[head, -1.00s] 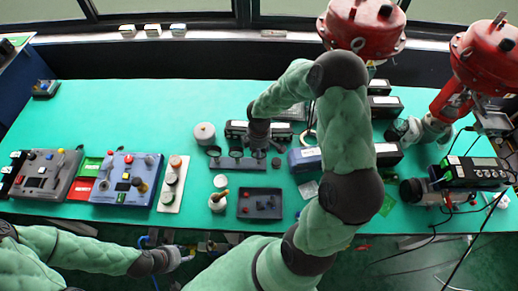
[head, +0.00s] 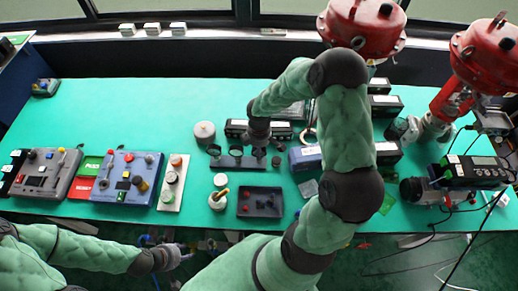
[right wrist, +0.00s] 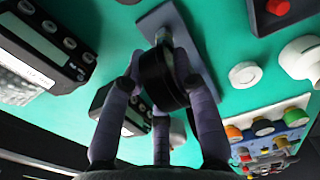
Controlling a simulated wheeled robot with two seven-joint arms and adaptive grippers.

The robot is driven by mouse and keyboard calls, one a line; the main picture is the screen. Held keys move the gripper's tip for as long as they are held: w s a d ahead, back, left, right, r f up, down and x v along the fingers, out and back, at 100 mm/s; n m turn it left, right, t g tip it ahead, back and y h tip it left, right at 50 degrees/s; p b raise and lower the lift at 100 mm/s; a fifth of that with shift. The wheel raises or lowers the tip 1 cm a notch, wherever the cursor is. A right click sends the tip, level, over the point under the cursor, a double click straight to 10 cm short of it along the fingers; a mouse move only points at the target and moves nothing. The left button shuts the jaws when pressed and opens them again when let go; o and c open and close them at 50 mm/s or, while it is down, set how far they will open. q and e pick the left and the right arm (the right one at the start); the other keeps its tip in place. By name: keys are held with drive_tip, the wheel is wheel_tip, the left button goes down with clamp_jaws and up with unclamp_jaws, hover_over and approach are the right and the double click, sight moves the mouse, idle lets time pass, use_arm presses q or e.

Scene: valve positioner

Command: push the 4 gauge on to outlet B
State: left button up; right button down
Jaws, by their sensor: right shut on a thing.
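My right gripper (right wrist: 160,90) is shut on a black round gauge (right wrist: 160,82), its fingers around the gauge's sides. The gauge is over a grey manifold block (right wrist: 200,62); whether it touches an outlet cannot be told. In the head view the right gripper (head: 258,143) is over the right end of the manifold (head: 228,163). No outlet letters or gauge number are readable. My left gripper (head: 176,255) is low, before the table's front edge; its finger opening is unclear.
A dark tray (head: 258,203) lies in front of the manifold. A grey cylinder (head: 204,132) stands behind it. Control boxes (head: 127,178) are left; black instruments (head: 388,155) and red-topped valves (head: 365,28) are right. The back-left table (head: 120,110) is clear.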

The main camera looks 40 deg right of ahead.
drive_tip(key=shift+r+p, duration=0.75)
drive_tip(key=shift+r, duration=0.2)
idle(0.8)
drive_tip(key=shift+r+p, duration=1.6)
drive_tip(key=shift+r, duration=0.4)
